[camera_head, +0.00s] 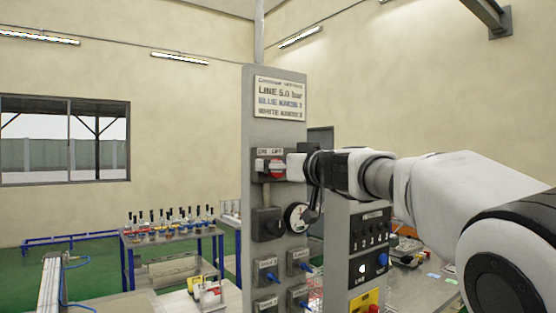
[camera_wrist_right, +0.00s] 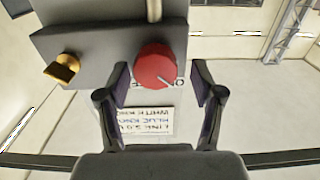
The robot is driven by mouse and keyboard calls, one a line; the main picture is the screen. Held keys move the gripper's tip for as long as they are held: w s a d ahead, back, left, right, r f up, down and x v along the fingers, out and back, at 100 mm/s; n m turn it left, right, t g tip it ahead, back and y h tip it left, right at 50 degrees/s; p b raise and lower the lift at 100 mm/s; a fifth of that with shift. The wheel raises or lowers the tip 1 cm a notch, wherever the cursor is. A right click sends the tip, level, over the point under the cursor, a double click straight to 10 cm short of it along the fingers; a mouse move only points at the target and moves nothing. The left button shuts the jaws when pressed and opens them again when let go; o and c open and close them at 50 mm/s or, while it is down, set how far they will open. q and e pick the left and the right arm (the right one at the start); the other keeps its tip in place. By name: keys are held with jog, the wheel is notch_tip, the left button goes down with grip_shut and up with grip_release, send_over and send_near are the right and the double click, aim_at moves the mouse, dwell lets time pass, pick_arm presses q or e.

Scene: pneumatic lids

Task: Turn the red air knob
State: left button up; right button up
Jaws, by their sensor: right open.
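The red air knob (camera_head: 276,169) is on the front of a grey box on the upright grey panel (camera_head: 250,115), below an ON/OFF label. In the right wrist view the round red knob (camera_wrist_right: 155,64) has a pale line pointing down and right. My right gripper (camera_head: 297,166) comes in from the right, close to the knob. In the wrist view the right gripper (camera_wrist_right: 160,70) is open, its two dark fingers apart, with the knob nearer the left finger. I cannot tell whether that finger touches it. My left gripper is not in view.
A brass fitting (camera_wrist_right: 62,69) sticks out of the box's side. A pressure gauge (camera_head: 295,217) and several blue valve knobs sit lower on the panel. A control box (camera_head: 369,240) stands to the right. A table with several bottles (camera_head: 170,234) stands behind left.

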jog(key=shift+w+d+f, duration=0.15)
jog(key=shift+w+d, duration=0.05)
jog(key=c, duration=1.2)
jog(key=shift+o, duration=0.3)
jog(key=m+b, duration=0.1)
jog(key=m, duration=0.5)
jog(key=m+b, duration=0.1)
jog(key=m, duration=0.5)
jog(key=m+b, duration=0.2)
jog(key=m, duration=0.4)
jog(key=shift+w+d+f, duration=0.15)
jog(key=shift+d+f, duration=0.05)
jog(key=shift+f, duration=0.1)
jog(key=o, duration=1.1)
jog(key=shift+o, duration=0.2)
